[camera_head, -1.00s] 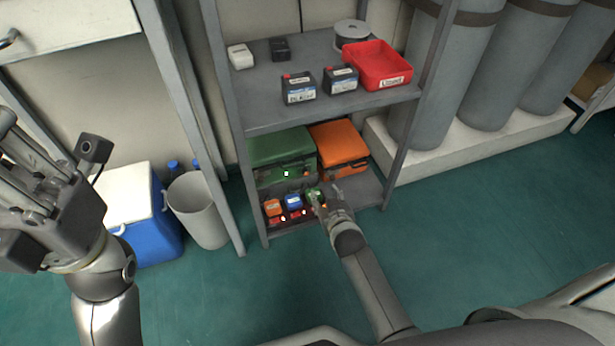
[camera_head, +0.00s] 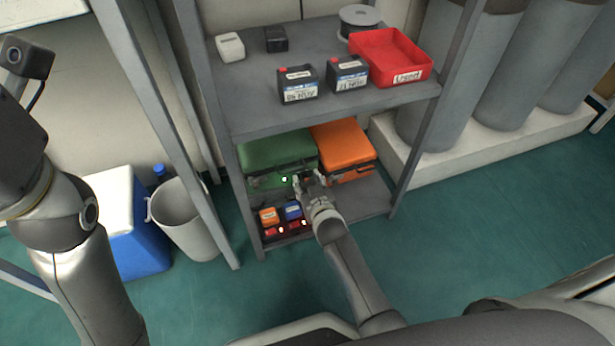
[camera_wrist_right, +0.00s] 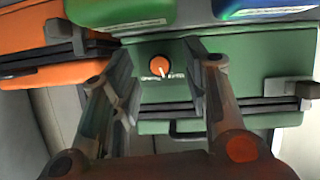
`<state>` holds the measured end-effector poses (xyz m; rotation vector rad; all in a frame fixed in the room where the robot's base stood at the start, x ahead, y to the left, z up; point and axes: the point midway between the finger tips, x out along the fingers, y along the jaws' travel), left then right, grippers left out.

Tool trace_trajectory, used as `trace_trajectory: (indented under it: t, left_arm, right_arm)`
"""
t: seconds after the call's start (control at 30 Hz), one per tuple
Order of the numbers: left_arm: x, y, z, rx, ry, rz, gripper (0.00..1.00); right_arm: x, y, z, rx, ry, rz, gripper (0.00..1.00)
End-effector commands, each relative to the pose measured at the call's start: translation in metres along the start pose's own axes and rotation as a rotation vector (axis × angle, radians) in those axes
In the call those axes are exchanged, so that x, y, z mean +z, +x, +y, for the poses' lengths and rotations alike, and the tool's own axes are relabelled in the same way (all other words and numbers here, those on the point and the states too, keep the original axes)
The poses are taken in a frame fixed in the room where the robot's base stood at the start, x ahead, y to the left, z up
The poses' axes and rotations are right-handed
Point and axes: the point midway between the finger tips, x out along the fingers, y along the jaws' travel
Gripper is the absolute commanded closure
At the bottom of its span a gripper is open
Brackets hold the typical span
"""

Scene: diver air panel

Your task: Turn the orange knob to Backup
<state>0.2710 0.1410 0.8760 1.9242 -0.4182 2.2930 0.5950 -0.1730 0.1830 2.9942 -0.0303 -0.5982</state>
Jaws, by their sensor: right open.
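The orange knob (camera_wrist_right: 160,66) is round with a pale pointer line and sits on the front of the green case (camera_wrist_right: 205,72). Small labels flank it, too small to read. In the wrist view the pointer slants toward the lower right. My right gripper (camera_wrist_right: 162,85) is open, its two fingers on either side of the knob, with no clear contact. In the head view the green case (camera_head: 275,152) stands on the lower shelf, and my right gripper (camera_head: 308,180) is at its front, hiding the knob.
An orange case (camera_head: 342,145) stands beside the green one. Small orange (camera_head: 268,215) and blue (camera_head: 292,211) boxes with red parts sit in front, near my right gripper. The upper shelf (camera_head: 250,115) overhangs, holding batteries and a red tray (camera_head: 395,62). Shelf posts flank the space.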

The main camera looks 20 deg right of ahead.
Motion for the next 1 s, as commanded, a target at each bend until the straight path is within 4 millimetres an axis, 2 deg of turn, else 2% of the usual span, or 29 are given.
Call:
trace_trajectory:
  t: [0.43,0.77,1.0]
  left_arm:
    - [-0.0035,0.0032,0.0012,0.006,0.002,0.015,1.0]
    - [-0.0037,0.0032,0.0013,0.006,0.002,0.016,1.0]
    - [-0.0042,0.0067,0.0008,0.006,0.001,0.021,1.0]
  right_arm:
    - [0.0018,0.0015,-0.0023,0.001,0.0,0.0,0.59]
    - [0.0021,0.0015,-0.0021,0.001,0.0,0.0,1.0]
    - [0.0013,0.001,-0.0016,-0.005,0.012,-0.002,1.0]
